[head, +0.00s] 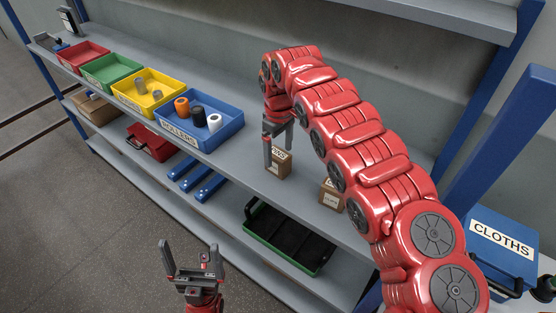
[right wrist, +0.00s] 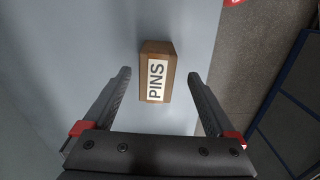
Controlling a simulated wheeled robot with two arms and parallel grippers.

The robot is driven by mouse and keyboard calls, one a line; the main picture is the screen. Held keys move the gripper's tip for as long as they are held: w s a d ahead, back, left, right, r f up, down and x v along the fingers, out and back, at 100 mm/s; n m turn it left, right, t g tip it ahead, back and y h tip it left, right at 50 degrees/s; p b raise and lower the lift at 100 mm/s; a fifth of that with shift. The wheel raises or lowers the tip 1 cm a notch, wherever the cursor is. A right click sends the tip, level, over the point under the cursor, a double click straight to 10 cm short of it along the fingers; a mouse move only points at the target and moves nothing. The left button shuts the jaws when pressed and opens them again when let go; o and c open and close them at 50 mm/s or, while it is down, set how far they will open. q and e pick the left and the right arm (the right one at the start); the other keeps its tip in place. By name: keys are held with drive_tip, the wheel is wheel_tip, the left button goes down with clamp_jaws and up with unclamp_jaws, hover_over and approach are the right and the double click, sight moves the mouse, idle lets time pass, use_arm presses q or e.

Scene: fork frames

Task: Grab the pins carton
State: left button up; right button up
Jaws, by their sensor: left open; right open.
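The pins carton (head: 281,165) is a small brown box with a white PINS label, standing on the grey upper shelf in the head view. In the right wrist view the carton (right wrist: 170,72) lies between the lines of my two fingers, with a gap on each side. My right gripper (head: 279,140) is open right at the carton and partly covers it in the head view; it also shows in the right wrist view (right wrist: 159,76). My left gripper (head: 189,252) is open and empty, low in front of the shelves.
A second brown carton (head: 330,194) stands to the right, partly behind my right arm. A blue rollers bin (head: 216,134) and yellow, green and red bins line the shelf to the left. A black-and-green crate (head: 290,240) sits lower. A blue CLOTHS box (head: 500,245) is at right.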

sight(278, 153)
drive_tip(key=shift+a+f+p, duration=0.15)
drive_tip(key=shift+f+p, duration=0.35)
drive_tip(key=shift+p, duration=0.05)
drive_tip(key=f, duration=0.1)
drive_tip(key=f+p, duration=0.2)
drive_tip(key=f, duration=0.1)
drive_tip(key=shift+w, duration=0.3)
drive_tip(key=shift+f, duration=0.25)
clamp_jaws()
